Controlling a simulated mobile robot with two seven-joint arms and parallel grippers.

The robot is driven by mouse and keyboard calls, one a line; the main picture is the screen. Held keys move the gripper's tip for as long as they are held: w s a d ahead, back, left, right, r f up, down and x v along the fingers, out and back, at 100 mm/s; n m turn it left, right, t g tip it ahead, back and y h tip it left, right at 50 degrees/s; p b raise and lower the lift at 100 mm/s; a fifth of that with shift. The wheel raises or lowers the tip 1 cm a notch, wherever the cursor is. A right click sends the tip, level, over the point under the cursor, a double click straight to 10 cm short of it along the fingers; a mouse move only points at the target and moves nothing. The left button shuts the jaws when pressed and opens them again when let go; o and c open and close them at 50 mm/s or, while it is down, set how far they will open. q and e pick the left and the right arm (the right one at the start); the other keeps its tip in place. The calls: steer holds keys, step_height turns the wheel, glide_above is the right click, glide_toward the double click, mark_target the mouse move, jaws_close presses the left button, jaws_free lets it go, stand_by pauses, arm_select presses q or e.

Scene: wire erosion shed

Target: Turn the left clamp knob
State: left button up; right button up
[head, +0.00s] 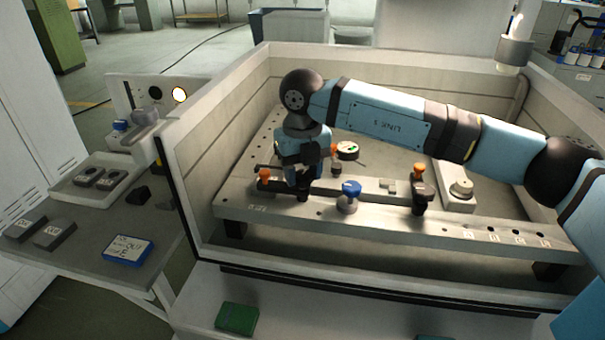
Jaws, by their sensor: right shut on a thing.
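My right gripper (303,186) points down at the left part of the grey fixture rail (375,228). It is shut on the left clamp knob, which the fingers and wrist mostly hide. An orange-topped piece (265,175) with a dark bar shows just left of the fingers. The right clamp (421,192), with an orange top and black body, stands farther right on the rail. My left gripper is not in view.
A blue-topped knob (350,189) stands close to the right of the gripper. A round dial gauge (347,150) lies behind it. The tank's pale walls (215,121) enclose the rail. A side table at left holds a tray (68,176) and a blue-framed label (128,250).

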mark_target(302, 175)
steer(key=shift+m, duration=0.8)
steer(key=o, duration=0.9)
steer(key=shift+o, duration=0.2)
steer(key=shift+r, duration=0.1)
step_height(302, 175, up, 14)
steer(key=shift+f, duration=0.2)
